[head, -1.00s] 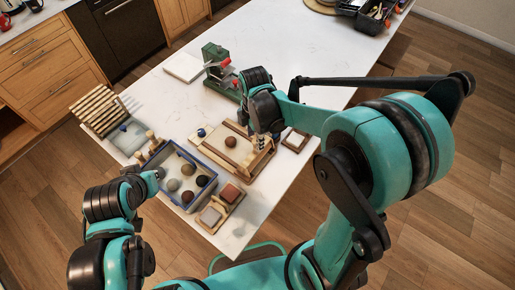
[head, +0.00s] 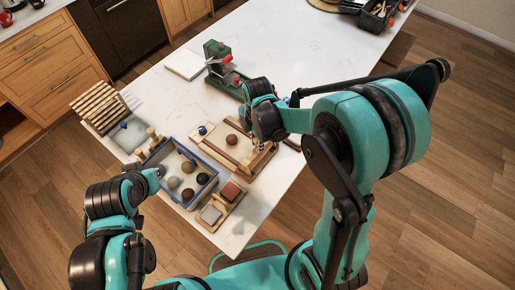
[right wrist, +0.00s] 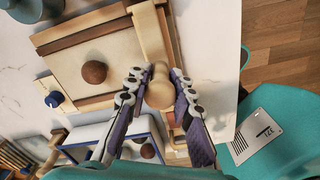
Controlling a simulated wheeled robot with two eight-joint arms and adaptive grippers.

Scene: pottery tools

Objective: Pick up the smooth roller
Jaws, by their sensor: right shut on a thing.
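The smooth roller (right wrist: 159,93) is a pale plain wooden piece with a rounded end, seen between the fingers in the right wrist view. My right gripper (right wrist: 154,110) is shut on it, with one finger on each side. It is at the right side of the wooden board, beside a wooden rail. In the head view my right gripper (head: 258,143) is over that same side, and the hand mostly hides the roller. I cannot tell whether the roller is clear of the wood below. My left gripper (head: 157,173) is near the blue bin's left edge; its fingers are not clear.
A wooden board (head: 214,143) carries a brown ball (head: 231,139). A blue bin (head: 212,183) holds several balls.

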